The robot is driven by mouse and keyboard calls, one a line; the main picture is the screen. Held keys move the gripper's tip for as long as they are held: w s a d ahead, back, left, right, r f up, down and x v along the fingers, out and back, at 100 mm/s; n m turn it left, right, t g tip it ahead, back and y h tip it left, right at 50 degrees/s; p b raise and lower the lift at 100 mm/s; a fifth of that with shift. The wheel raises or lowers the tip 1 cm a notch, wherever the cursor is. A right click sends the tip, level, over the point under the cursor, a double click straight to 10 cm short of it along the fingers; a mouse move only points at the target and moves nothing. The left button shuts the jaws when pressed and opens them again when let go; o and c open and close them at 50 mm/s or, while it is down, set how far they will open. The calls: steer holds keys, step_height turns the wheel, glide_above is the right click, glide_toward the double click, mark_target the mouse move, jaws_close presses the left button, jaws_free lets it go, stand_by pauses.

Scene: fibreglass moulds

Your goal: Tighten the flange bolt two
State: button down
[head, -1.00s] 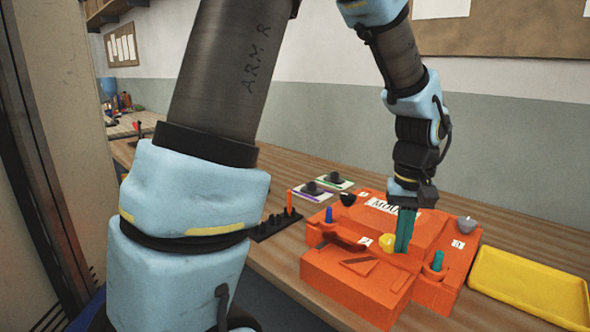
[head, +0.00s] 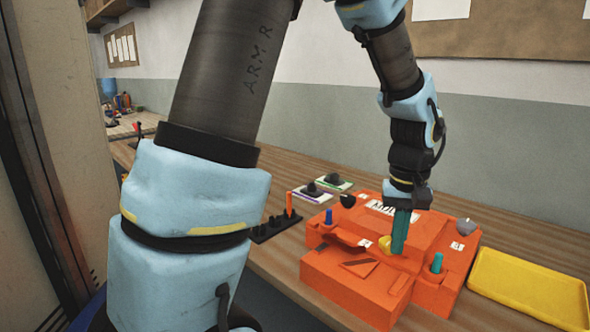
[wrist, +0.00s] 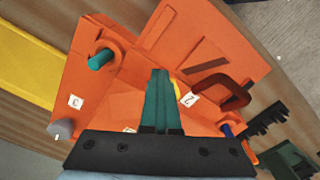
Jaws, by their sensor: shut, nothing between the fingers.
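The orange mould (head: 345,290) sits on the wooden bench; it also fills much of the wrist view (wrist: 215,40). A yellow knob-like part (head: 385,242), likely flange bolt two, sits in its middle. In the wrist view, a sliver of this yellow part (wrist: 177,89) shows by a white label reading 2 (wrist: 189,98). My gripper (head: 398,252), with teal fingers, points down right beside the yellow part and partly covers it. In the wrist view my gripper (wrist: 160,73) is shut with nothing held. I cannot tell whether the fingers touch the yellow part.
A yellow tray (head: 530,285) lies to the right. A black rack (head: 272,229) with an orange piece stands left.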

steer(key=shift+a, duration=0.3)
steer(key=shift+a+p, duration=0.25)
steer(key=shift+p, duration=0.1)
steer(key=shift+w+a, duration=0.1)
steer(key=shift+w+a+p, duration=0.25)
steer(key=shift+a+p, duration=0.2)
steer(key=shift+s+a, duration=0.15)
steer(key=shift+s+a, duration=0.1)
steer(key=shift+s, duration=0.1)
step_height(320, 180, up, 6)
steer(key=p, duration=0.5)
